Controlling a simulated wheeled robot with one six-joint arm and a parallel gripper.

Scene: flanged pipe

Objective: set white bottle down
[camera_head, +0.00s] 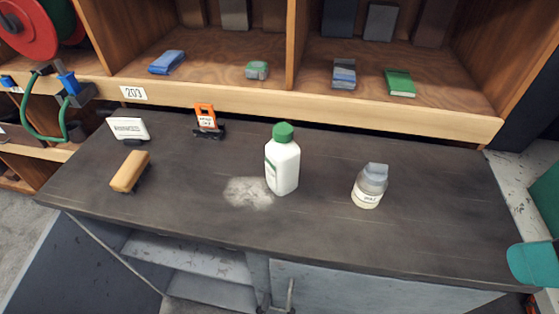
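The white bottle (283,168) with a green cap stands upright on the dark worktop (430,225), near the middle of the head view. Part of a label shows on its left side. Nothing is holding it. My gripper is not in view, so its opening cannot be seen.
A wooden-backed brush (130,172), a white box (128,129) and an orange-and-black item (206,121) are at left. A pale powdery patch (246,192) lies beside the bottle. Wooden shelves (205,48) rise behind. The right worktop is clear.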

